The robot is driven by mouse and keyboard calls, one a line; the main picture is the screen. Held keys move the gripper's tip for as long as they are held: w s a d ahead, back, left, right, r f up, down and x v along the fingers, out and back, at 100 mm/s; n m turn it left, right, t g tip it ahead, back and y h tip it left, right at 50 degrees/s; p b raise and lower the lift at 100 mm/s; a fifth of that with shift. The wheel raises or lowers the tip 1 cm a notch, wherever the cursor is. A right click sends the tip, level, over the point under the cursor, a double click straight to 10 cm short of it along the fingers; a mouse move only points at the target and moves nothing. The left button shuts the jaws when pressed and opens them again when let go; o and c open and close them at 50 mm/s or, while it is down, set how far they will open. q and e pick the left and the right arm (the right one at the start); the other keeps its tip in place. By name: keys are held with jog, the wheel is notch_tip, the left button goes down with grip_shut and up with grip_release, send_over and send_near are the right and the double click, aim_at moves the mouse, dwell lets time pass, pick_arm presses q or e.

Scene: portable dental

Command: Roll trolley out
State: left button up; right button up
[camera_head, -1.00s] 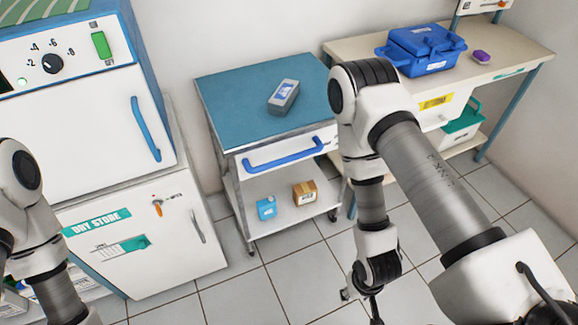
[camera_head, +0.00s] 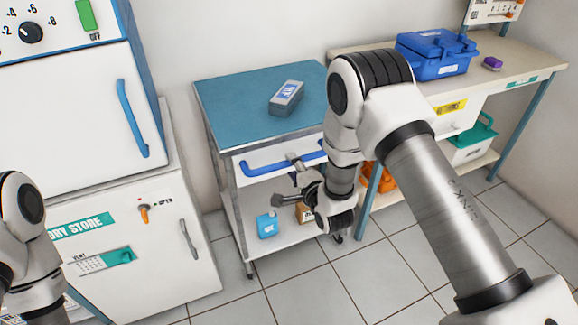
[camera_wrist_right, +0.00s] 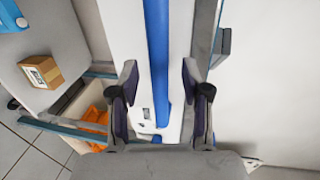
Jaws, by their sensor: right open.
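The trolley (camera_head: 232,103) has a teal top, a white front with a blue bar handle (camera_head: 262,168), and a lower shelf. It stands against the wall between the white cabinet and the bench. My right gripper (camera_head: 287,180) is open in front of the trolley, near the right part of the handle. In the right wrist view the blue handle (camera_wrist_right: 158,50) runs lengthwise between the two open fingers (camera_wrist_right: 160,80); I cannot tell whether they touch it. My left arm shows at the left edge, but its gripper is out of view.
A grey device (camera_head: 287,98) lies on the trolley top. A blue bottle (camera_head: 267,225) and a partly hidden cardboard box (camera_head: 305,212) are on its shelf. The dry store cabinet (camera_head: 150,255) stands left, the bench (camera_head: 495,75) right. Tiled floor in front is clear.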

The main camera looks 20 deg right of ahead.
aim_at(289, 163)
jog(key=x, duration=0.3)
jog(key=shift+w+f, duration=0.1)
jog(key=shift+w, duration=0.2)
grip_shut()
jog(key=shift+s, duration=0.15)
